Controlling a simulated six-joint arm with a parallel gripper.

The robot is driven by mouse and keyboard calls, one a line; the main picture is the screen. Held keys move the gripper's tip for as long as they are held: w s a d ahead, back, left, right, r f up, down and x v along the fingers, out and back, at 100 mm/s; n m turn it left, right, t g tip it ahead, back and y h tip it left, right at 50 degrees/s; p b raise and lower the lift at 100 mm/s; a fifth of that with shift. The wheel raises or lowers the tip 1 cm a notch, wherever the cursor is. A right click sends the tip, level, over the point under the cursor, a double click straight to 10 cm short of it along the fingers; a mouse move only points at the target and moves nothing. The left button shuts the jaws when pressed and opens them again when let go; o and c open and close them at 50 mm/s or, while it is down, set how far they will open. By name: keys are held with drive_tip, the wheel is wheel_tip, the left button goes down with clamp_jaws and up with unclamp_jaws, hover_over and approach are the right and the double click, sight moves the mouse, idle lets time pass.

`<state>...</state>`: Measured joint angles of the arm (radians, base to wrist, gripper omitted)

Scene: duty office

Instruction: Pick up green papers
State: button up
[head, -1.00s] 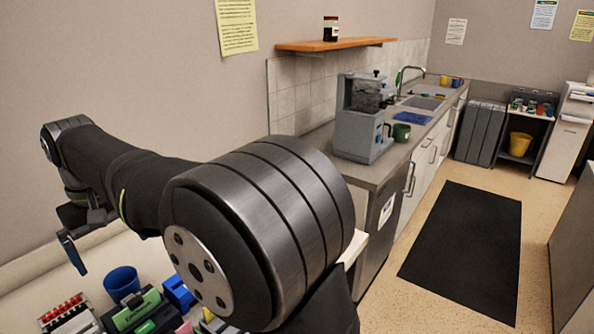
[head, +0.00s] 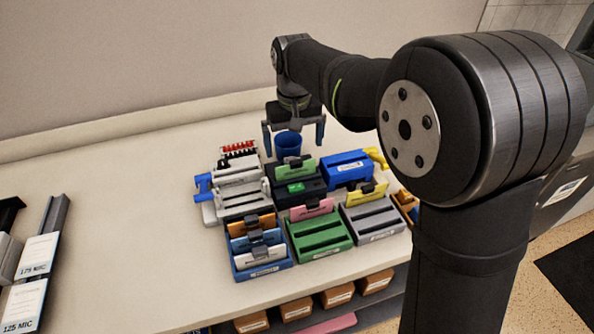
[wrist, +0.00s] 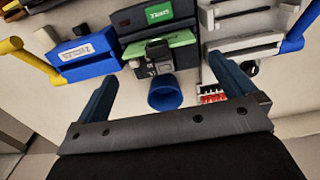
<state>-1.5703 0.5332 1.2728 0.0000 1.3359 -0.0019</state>
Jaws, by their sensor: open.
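Green papers (head: 303,167) with a black clip stand upright in a dark organizer (head: 312,190) near the middle of the table. In the wrist view the green papers (wrist: 172,40) show as a strip behind the black clip (wrist: 159,57), above the blue cup in the picture. My gripper (head: 294,146) is open and empty, pointing down near the blue cup, behind the dark organizer. In the wrist view its two fingers (wrist: 163,80) are spread wide, with the green papers beyond them. Nothing is between the jaws that I can see held.
A blue cup (head: 287,144) stands close behind the green papers. Around them are a blue organizer (head: 345,172), a green tray (head: 320,240), a grey tray (head: 373,221) and a white rack (head: 238,190). Binders (head: 40,255) lie at the left. The table between is clear.

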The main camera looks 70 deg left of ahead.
sight(296, 161)
drive_tip(key=shift+w+d+f, duration=0.1)
drive_tip(key=shift+d+f, duration=0.1)
drive_tip(key=shift+f, duration=1.45)
drive_tip(key=shift+d+f, duration=0.2)
drive_tip(key=shift+f, duration=1.4)
drive_tip(key=c, duration=0.7)
drive_tip(key=shift+o, duration=0.2)
drive_tip(key=shift+r, duration=0.15)
wheel_tip(296, 161, up, 4)
drive_tip(key=shift+w+r, duration=0.1)
drive_tip(key=w+d+r, duration=0.6)
drive_tip(key=w, duration=0.3)
drive_tip(key=s+d+f, duration=0.2)
drive_tip(key=s+d, duration=0.2)
drive_tip(key=d, duration=0.3)
drive_tip(key=s+d+f, duration=0.3)
drive_tip(key=s+d, duration=0.2)
drive_tip(key=d, duration=0.1)
drive_tip(key=shift+f, duration=3.75)
